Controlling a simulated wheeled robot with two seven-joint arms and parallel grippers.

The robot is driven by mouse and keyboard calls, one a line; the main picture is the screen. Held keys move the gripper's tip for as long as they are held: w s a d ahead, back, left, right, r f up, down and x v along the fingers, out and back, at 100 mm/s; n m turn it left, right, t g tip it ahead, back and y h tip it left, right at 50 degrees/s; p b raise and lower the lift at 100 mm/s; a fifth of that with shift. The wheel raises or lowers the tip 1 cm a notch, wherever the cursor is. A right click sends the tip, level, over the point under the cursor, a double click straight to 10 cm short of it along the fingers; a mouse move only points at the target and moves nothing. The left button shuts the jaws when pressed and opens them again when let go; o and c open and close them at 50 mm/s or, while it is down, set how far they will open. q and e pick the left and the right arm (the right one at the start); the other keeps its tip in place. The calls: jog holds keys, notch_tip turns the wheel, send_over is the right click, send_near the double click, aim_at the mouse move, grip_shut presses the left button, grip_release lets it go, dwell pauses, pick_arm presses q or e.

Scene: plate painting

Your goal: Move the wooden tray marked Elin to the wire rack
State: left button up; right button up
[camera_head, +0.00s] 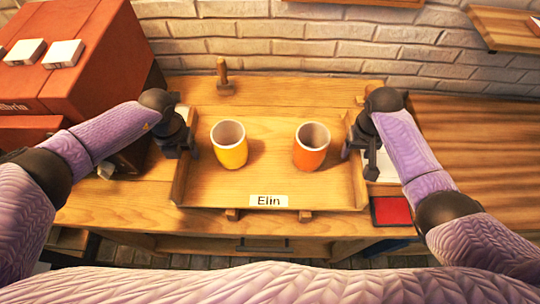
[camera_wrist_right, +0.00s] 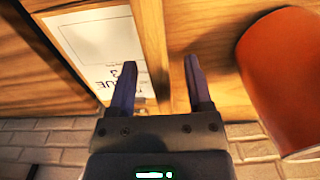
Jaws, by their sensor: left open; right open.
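The wooden tray (camera_head: 330,190) with a white label reading "Elin" lies on the wooden table. A yellow cup (camera_head: 230,152) and an orange cup (camera_head: 309,153) stand upright in it. My left gripper (camera_head: 182,152) is open at the tray's left side wall. My right gripper (camera_head: 360,157) is open at the right side wall. In the right wrist view, the right gripper's (camera_wrist_right: 160,85) fingers lie on either side of the tray wall (camera_wrist_right: 150,40), with gaps, and the orange cup (camera_wrist_right: 285,80) is close by. I cannot make out a wire rack.
A red-brown box (camera_head: 75,75) with small white blocks on top stands at the left. A small wooden peg (camera_head: 223,75) stands behind the tray. A printed white sheet (camera_wrist_right: 95,45) and a red square (camera_head: 391,211) lie right of the tray. A brick wall closes the back.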

pick_arm(q)
jog(key=shift+f, duration=0.25)
pick_arm(e)
jog(key=shift+f, duration=0.2)
pick_arm(q)
grip_shut()
pick_arm(e)
grip_shut()
pick_arm(q)
jog(key=shift+r, duration=0.1)
dwell(0.8)
